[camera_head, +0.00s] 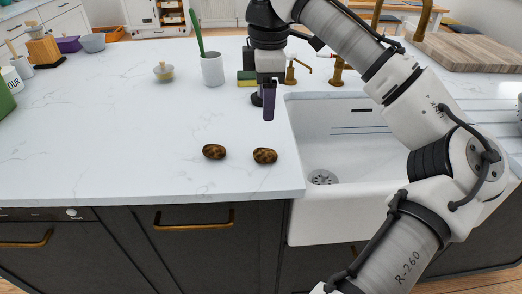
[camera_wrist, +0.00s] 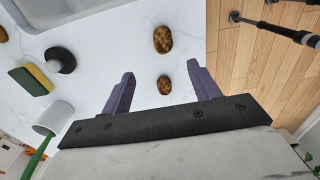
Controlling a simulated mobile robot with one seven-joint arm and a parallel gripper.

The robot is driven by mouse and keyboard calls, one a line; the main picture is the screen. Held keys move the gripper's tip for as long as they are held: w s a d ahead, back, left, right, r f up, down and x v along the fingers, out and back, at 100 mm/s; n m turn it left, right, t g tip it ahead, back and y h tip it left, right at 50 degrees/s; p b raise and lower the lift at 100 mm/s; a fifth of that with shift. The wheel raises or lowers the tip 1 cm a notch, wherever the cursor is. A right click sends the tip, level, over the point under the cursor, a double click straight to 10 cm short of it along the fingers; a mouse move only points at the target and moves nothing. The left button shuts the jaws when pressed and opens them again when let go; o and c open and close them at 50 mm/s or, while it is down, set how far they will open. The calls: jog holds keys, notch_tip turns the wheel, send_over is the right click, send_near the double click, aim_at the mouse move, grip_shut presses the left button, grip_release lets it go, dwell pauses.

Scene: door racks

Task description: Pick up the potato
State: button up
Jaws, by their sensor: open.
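Two brown, mottled potatoes lie apart on the white marble counter near its front edge. In the head view one potato (camera_head: 214,152) is on the left, and the other potato (camera_head: 265,156) is on the right, close to the sink. Both show in the wrist view: one potato (camera_wrist: 163,40) is farther off, and a smaller-looking potato (camera_wrist: 164,85) shows between the fingers. My gripper (camera_head: 268,112) is above the counter, behind the potatoes, with its purple fingers pointing down. In the wrist view my gripper (camera_wrist: 163,82) is open, and its fingers touch neither potato.
A white sink (camera_head: 335,150) is right of the potatoes, with brass taps (camera_head: 340,72) behind. A white cup (camera_head: 212,69) with a green-handled brush and a sponge (camera_head: 246,78) stand farther back. A small lidded jar (camera_head: 163,71) is left. The counter left of the potatoes is clear.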

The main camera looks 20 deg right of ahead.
send_over(269, 150)
notch_tip(269, 150, down, 7)
jog(key=shift+s+f, duration=0.15)
jog(key=shift+f, duration=0.05)
jog(key=shift+f+p, duration=0.45)
jog(key=shift+f, duration=2.65)
jog(key=shift+a, duration=0.1)
jog(key=c, duration=1.1)
